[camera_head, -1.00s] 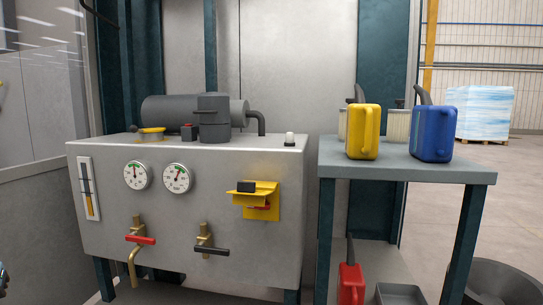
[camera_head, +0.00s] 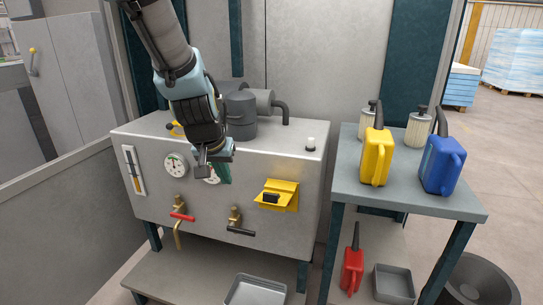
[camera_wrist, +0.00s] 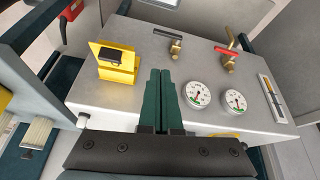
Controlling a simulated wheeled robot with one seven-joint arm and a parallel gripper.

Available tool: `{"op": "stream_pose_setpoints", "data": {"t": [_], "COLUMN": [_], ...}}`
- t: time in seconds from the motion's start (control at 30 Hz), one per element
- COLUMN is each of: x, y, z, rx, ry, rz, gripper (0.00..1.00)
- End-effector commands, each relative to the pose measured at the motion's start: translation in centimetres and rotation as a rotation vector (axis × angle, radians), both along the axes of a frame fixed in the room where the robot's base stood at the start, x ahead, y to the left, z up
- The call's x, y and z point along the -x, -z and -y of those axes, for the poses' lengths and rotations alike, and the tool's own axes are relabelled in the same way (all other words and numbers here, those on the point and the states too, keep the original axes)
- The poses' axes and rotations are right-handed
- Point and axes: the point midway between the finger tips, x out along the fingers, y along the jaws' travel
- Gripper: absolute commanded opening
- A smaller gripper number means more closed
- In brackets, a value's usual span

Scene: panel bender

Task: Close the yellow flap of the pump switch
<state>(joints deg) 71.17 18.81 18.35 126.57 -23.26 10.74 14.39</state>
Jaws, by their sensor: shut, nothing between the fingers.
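The yellow flap (camera_head: 272,197) of the pump switch stands out from the yellow switch plate (camera_head: 291,199) on the front of the grey cabinet, with a black block on it. It also shows in the wrist view (camera_wrist: 110,55), left of my fingers. The flap looks raised, away from the plate. My gripper (camera_head: 222,178) is shut and empty, in front of the gauges and to the left of the switch in the head view. In the wrist view its green fingers (camera_wrist: 162,95) are together. The red switch part is hidden now.
The cabinet front has gauges (camera_head: 175,165), a red-handled valve (camera_head: 181,216) and a black-handled valve (camera_head: 240,230). A side table (camera_head: 400,198) at right carries a yellow can (camera_head: 376,157) and a blue can (camera_head: 442,163). A tray (camera_head: 255,292) lies below.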

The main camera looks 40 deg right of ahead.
Motion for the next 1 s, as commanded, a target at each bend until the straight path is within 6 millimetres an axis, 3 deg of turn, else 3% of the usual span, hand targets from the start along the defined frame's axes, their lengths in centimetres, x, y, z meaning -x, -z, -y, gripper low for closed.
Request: {"op": "stream_pose_setpoints", "data": {"t": [0.03, 0.1, 0.2, 0.37, 0.57, 1.0], "x": [1.3, 2.7, 4.3, 5.7, 5.3, 3.0], "y": [-2.9, -4.4, -6.0, -6.9, -5.3, 2.0], "z": [2.0, 4.0, 6.2, 7.9, 8.7, 12.2], "rx": [0.007, 0.019, 0.031, 0.043, 0.043, 0.043], "ry": [0.042, 0.081, 0.127, 0.161, 0.161, 0.161], "rz": [0.015, 0.032, 0.053, 0.069, 0.071, 0.069], "gripper": [0.00, 0.00, 0.00, 0.00, 0.00, 0.00]}}
